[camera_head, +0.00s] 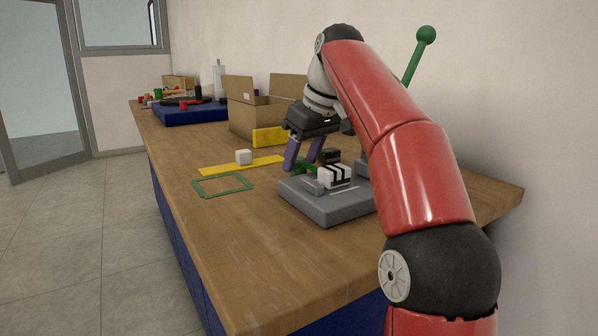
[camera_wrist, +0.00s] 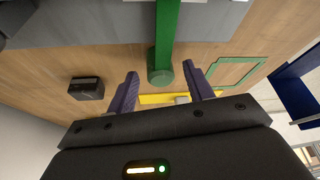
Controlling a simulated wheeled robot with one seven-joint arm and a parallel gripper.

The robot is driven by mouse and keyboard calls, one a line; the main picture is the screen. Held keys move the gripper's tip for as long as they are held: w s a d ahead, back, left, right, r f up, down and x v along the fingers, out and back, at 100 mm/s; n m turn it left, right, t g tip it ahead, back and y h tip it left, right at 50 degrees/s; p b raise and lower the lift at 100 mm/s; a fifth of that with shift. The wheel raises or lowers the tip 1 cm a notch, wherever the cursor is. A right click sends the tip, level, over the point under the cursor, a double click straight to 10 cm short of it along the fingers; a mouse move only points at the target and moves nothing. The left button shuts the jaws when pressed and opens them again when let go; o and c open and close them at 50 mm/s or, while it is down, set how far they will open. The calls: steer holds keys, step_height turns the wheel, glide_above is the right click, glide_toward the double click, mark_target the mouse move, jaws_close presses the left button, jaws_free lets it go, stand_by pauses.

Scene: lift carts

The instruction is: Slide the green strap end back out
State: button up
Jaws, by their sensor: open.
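In the wrist view my gripper (camera_wrist: 160,70) has a finger on either side of the strap's tip, with gaps showing. A white block with black stripes (camera_head: 335,175) sits on the fixture.
A green ball-topped lever (camera_head: 424,36) rises behind my arm. A green outline (camera_head: 222,185), a yellow strip (camera_head: 225,167) and a white cube (camera_head: 243,157) lie to the left. A cardboard box (camera_head: 250,116) stands behind. The front-left wooden top is clear.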

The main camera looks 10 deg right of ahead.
steer(key=shift+x, duration=1.1)
steer(key=shift+c, duration=0.3)
